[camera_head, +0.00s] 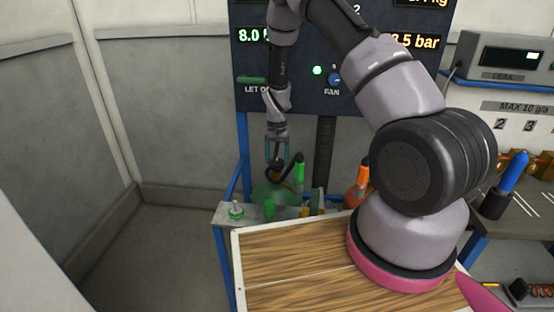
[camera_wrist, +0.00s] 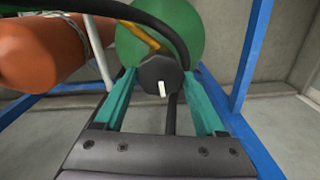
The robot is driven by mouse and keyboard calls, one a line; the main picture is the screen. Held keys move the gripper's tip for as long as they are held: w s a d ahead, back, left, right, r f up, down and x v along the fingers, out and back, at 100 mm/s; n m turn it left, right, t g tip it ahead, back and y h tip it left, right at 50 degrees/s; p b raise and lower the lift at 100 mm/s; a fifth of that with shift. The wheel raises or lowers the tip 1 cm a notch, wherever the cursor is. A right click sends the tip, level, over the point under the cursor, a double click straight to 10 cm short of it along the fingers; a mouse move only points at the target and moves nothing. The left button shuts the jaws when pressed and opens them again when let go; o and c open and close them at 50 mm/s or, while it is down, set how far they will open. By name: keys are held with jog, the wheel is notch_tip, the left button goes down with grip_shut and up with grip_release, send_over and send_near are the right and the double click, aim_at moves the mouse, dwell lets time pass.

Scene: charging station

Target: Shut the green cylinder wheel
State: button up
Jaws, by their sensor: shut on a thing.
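The green cylinder (camera_head: 265,194) stands low behind the wooden top, and its rounded green body also shows at the top of the wrist view (camera_wrist: 180,28). Its dark, faceted wheel (camera_wrist: 160,76) has a white mark on its face. My gripper (camera_head: 276,160) reaches down over the cylinder from above. In the wrist view its two teal fingers (camera_wrist: 160,82) lie one on each side of the wheel, shut on it. In the head view the wheel is small and partly hidden by the fingers.
An orange cylinder (camera_wrist: 40,55) lies beside the green one, with a hose and a pale rod near it. Blue frame posts (camera_wrist: 250,60) stand close by on the right. A wooden top (camera_head: 290,265) lies in front, and a dark panel (camera_head: 300,100) with displays stands behind.

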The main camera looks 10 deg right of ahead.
aim_at(277, 161)
jog(key=shift+m, duration=0.6)
jog(key=o, duration=1.3)
notch_tip(277, 161, up, 11)
jog(key=shift+f, duration=0.1)
